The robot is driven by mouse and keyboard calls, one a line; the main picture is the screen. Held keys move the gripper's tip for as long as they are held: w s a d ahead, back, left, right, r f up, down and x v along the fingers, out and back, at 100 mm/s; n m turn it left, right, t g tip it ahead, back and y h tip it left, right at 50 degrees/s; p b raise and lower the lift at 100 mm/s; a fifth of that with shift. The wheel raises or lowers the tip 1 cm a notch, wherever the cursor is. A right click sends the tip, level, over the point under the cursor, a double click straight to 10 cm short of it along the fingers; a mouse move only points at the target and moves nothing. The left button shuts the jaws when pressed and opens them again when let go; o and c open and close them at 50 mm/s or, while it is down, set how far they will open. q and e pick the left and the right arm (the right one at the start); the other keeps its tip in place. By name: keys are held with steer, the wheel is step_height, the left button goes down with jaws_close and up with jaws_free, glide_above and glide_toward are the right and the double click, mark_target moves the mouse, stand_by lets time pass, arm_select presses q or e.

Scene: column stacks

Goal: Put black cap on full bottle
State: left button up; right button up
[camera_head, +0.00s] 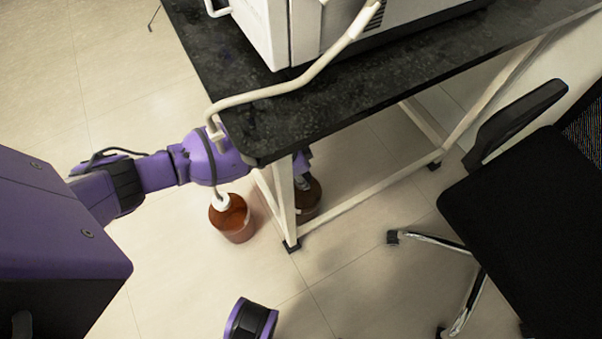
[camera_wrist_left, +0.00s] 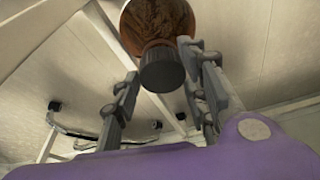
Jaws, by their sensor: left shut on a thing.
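My left gripper (camera_head: 302,180) is under the table corner, partly hidden by a table leg. In the left wrist view (camera_wrist_left: 160,70) its two fingers are shut on a black cap (camera_wrist_left: 162,71). The cap is in line with the neck end of a brown bottle (camera_wrist_left: 157,22). I cannot tell whether it is fully seated. This bottle (camera_head: 310,200) stands on the floor behind the table leg, partly hidden.
The dark table top (camera_head: 250,125) and its white frame leg (camera_head: 284,208) are close around my left arm. A white machine (camera_head: 300,35) with a pale hose (camera_head: 300,82) stands on the table. A black office chair (camera_head: 535,210) is at the right. The floor front left is open.

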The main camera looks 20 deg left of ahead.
arm_select(q)
steer(key=shift+f, duration=0.55)
stand_by(0.5)
steer(key=o, duration=0.8)
steer(key=shift+o, duration=0.2)
steer(key=shift+r, duration=0.15)
steer(key=v, duration=1.1)
steer(key=shift+r, duration=0.35)
steer(key=shift+s+a, duration=0.15)
